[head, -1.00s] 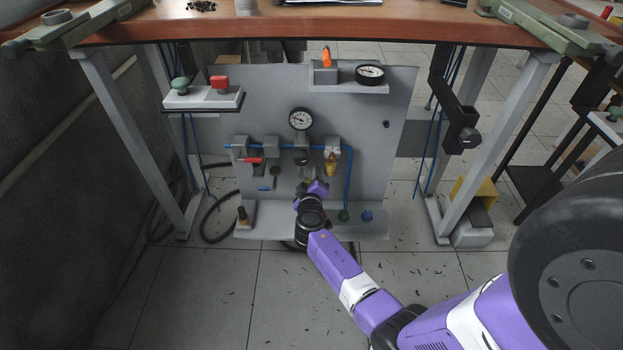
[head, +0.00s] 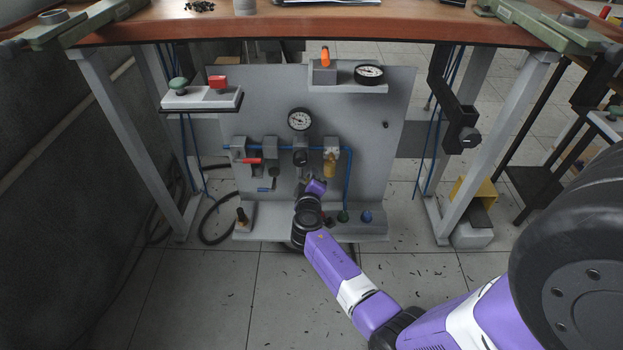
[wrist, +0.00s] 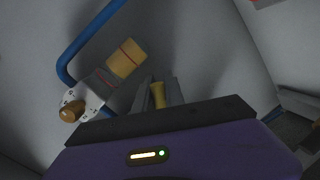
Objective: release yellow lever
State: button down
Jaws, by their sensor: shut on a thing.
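The yellow lever (wrist: 158,95) shows in the wrist view as a small yellow end between the two grey fingers of my gripper (wrist: 160,97). The fingers are shut on it. The rest of the lever is hidden behind the fingers and the gripper's body. In the head view my gripper (head: 309,182) is at the lower middle of the grey panel (head: 375,165), below the middle gauge. The lever cannot be made out there.
A yellow-bodied fitting (wrist: 125,58) with a brown knob (wrist: 71,111) is left of my fingers in the wrist view, beside a blue tube (wrist: 88,35). A red lever (head: 252,161) is to the left on the panel. The wooden tabletop (head: 400,30) overhangs the panel between its legs.

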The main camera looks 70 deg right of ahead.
jog(key=c, duration=1.4)
grip_release()
jog(key=p+v, duration=0.2)
jog(key=v, duration=0.6)
jog(key=shift+w, duration=0.1)
